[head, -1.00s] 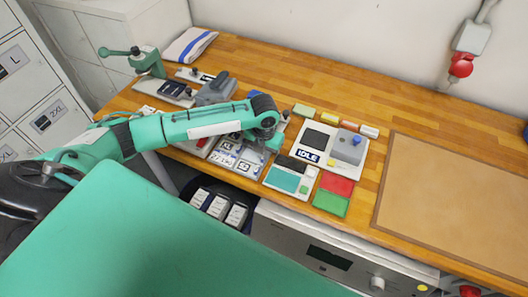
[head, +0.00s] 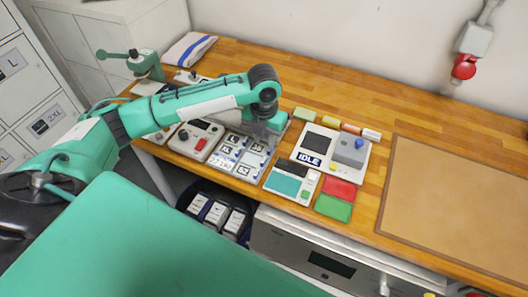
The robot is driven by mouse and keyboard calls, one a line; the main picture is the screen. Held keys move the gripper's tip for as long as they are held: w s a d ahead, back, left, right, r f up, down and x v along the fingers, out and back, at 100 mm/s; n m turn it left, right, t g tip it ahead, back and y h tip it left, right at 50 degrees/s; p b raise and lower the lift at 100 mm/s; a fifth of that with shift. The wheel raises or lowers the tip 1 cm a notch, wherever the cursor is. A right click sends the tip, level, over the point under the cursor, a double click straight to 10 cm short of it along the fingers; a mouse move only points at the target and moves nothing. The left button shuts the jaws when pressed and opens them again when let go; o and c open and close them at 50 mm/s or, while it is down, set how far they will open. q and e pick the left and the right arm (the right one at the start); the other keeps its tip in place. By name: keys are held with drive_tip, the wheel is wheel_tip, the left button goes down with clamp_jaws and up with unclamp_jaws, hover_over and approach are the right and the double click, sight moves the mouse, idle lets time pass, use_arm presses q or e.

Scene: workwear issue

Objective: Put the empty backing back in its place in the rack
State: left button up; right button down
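A grey rack (head: 226,168) with several compartments stands at the front edge of the bench, holding pale pieces with dark printed size marks. My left gripper (head: 262,138) points down over the rack's back right part. My own wrist hides most of its fingers, so I cannot tell whether they are open or shut or hold anything. I cannot pick out the empty backing for certain; it may be hidden under the gripper. My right gripper is not in view.
Right of the rack are a teal-screened device (head: 285,185), a white machine marked IDLE (head: 325,140), and red (head: 339,188) and green (head: 333,207) pads. A red-buttoned unit (head: 196,138) stands left. A brown mat (head: 460,200) lies clear at right. A dark bin (head: 187,204) hangs below.

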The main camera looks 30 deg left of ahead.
use_arm(q)
drive_tip(key=shift+r, duration=1.55)
drive_tip(key=shift+f, duration=0.1)
